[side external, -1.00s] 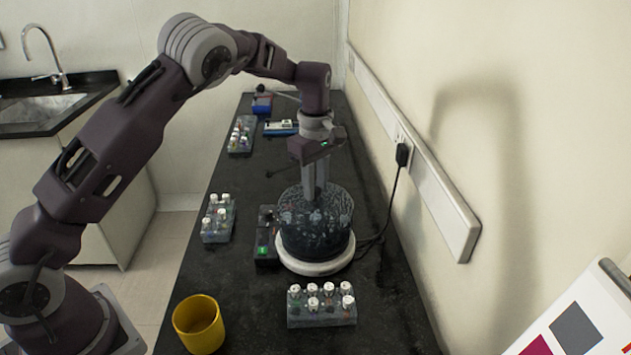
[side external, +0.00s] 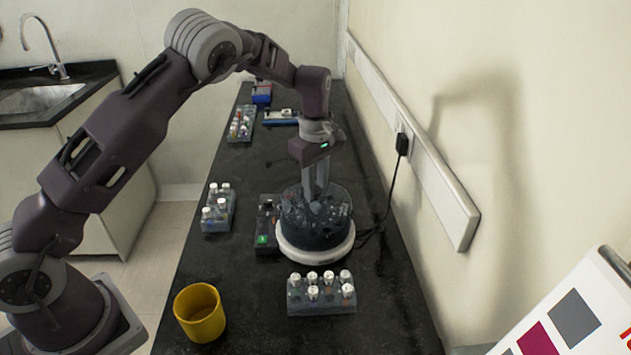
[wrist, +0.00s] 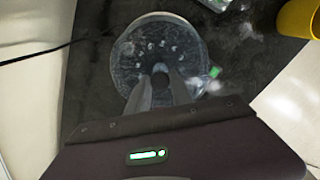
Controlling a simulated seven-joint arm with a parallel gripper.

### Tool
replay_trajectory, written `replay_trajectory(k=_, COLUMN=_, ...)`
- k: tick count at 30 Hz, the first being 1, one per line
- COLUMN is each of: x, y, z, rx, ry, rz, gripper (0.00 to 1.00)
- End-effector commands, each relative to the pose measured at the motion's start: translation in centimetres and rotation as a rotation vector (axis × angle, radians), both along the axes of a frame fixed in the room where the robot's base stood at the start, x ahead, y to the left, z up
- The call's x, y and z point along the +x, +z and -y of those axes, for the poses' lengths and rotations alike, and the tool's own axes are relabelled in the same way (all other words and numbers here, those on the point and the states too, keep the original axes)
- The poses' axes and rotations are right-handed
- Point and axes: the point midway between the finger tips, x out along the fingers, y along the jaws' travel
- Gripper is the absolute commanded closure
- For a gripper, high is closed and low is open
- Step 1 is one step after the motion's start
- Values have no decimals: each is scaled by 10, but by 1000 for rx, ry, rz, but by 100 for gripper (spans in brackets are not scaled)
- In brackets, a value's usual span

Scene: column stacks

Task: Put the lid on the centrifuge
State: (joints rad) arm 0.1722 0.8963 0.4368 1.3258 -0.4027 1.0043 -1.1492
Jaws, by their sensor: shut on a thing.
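The centrifuge (side external: 316,256) is a round unit with a white base ring on the black bench. A clear, dark-looking lid (side external: 341,192) covers its top. In the wrist view the lid (wrist: 135,60) looks roughly centred over the round body, with tube tops showing through it. My gripper (side external: 317,206) points straight down at the lid's middle and is shut on it; its fingers also show in the wrist view (wrist: 160,72). The lid's grip is hidden between the fingers. I cannot tell whether the lid's rim touches the centrifuge all round.
A rack of white-capped tubes (side external: 320,307) stands in front, another rack (side external: 218,222) to the left. A control box (side external: 267,225) adjoins the centrifuge. A yellow cup (side external: 200,315) stands at the front left. A cable (side external: 388,195) runs to the wall at right.

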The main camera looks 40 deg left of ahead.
Motion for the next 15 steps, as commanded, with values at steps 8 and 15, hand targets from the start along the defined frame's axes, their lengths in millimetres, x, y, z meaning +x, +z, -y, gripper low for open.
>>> replay_trajectory(k=8, x=0, y=-4, z=0, rx=0, ry=0, rz=-1, gripper=100)
replay_trajectory(k=15, x=0, y=-4, z=0, rx=0, ry=0, rz=-1, gripper=56)
